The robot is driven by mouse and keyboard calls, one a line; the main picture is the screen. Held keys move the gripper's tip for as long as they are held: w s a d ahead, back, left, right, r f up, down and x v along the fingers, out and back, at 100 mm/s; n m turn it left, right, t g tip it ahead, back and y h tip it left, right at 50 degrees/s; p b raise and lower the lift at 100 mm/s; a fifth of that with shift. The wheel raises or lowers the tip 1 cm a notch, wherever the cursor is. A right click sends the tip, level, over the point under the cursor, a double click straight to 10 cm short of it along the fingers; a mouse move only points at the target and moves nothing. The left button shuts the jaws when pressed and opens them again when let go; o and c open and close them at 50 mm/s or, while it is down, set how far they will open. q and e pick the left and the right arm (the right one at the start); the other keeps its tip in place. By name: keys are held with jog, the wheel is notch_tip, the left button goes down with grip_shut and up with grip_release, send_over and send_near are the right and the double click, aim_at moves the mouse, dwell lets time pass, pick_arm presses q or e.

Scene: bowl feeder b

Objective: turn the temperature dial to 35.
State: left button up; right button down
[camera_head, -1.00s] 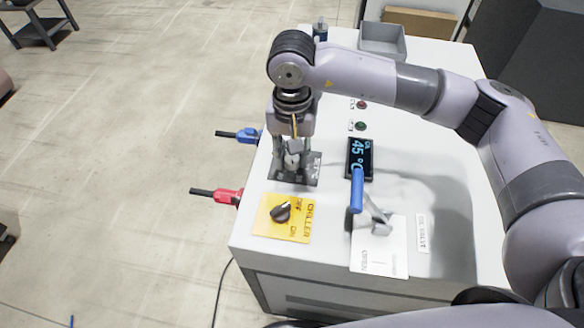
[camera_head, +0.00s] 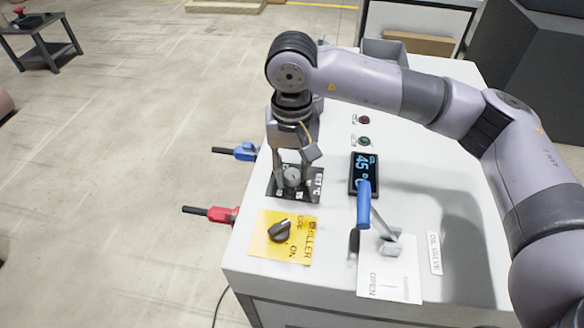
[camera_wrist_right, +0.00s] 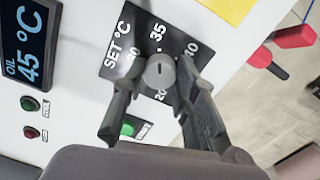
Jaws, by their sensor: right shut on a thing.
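The temperature dial is a round grey knob (camera_wrist_right: 160,74) on a dark plate (camera_wrist_right: 118,66) marked "SET °C" with numbers including 30 and 35. My right gripper (camera_wrist_right: 160,72) is shut on the knob, one finger on each side. A small dark mark on the knob seems to point toward 35, but it is too small to read exactly. In the head view, my right gripper (camera_head: 292,178) reaches down onto the dial plate (camera_head: 314,182). The oil display (camera_head: 364,174) reads 45 °C. My left gripper is not in view.
A yellow chiller switch plate (camera_head: 268,248) lies nearer the front edge. A blue-handled valve lever (camera_head: 364,204) stands to the right. Red (camera_head: 222,215) and blue (camera_head: 245,152) connectors stick out at the left edge. Red and green buttons (camera_head: 364,141) sit behind the display.

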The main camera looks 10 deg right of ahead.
aim_at(292, 173)
jog(key=c, duration=1.3)
grip_release()
jog(key=shift+r, duration=0.1)
notch_tip(292, 173, up, 12)
jog(key=shift+f, duration=0.1)
